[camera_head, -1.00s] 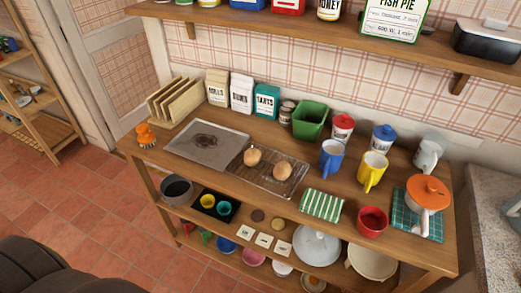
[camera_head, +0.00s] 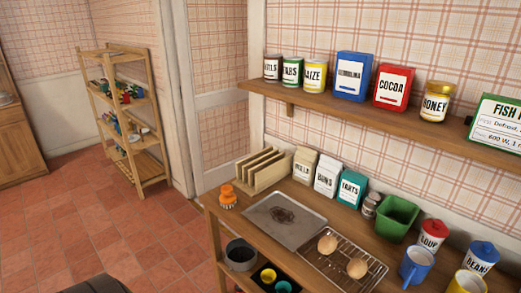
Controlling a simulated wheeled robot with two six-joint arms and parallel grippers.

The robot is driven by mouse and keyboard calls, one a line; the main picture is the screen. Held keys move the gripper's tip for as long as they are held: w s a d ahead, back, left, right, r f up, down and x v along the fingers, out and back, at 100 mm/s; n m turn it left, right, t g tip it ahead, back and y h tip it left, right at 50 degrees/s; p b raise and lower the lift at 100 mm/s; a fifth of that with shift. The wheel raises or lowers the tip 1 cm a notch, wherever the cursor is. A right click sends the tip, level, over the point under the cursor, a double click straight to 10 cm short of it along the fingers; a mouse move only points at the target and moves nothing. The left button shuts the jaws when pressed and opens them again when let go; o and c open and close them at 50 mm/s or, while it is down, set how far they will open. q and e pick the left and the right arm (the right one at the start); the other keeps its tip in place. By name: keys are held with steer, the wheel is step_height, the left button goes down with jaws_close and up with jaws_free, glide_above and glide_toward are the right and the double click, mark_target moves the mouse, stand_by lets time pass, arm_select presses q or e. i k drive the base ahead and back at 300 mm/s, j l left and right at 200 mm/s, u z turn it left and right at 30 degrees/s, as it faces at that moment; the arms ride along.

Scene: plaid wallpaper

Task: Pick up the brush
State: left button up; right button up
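The brush (camera_head: 228,197) has an orange knob handle and pale bristles. It stands upright at the left end of the wooden table (camera_head: 222,212), left of the grey baking tray (camera_head: 285,219) and in front of the wooden rack (camera_head: 262,170). Nothing touches it from above. Neither of my grippers shows in the head view.
A cooling rack with two buns (camera_head: 327,244) lies right of the tray. Packets and a green tub (camera_head: 397,217) stand along the wall. A wall shelf (camera_head: 300,102) with tins overhangs the table. Open tiled floor (camera_head: 130,235) lies left; shelves (camera_head: 130,115) stand beyond.

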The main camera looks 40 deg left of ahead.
mark_target(227, 198)
steer(key=u, duration=1.6)
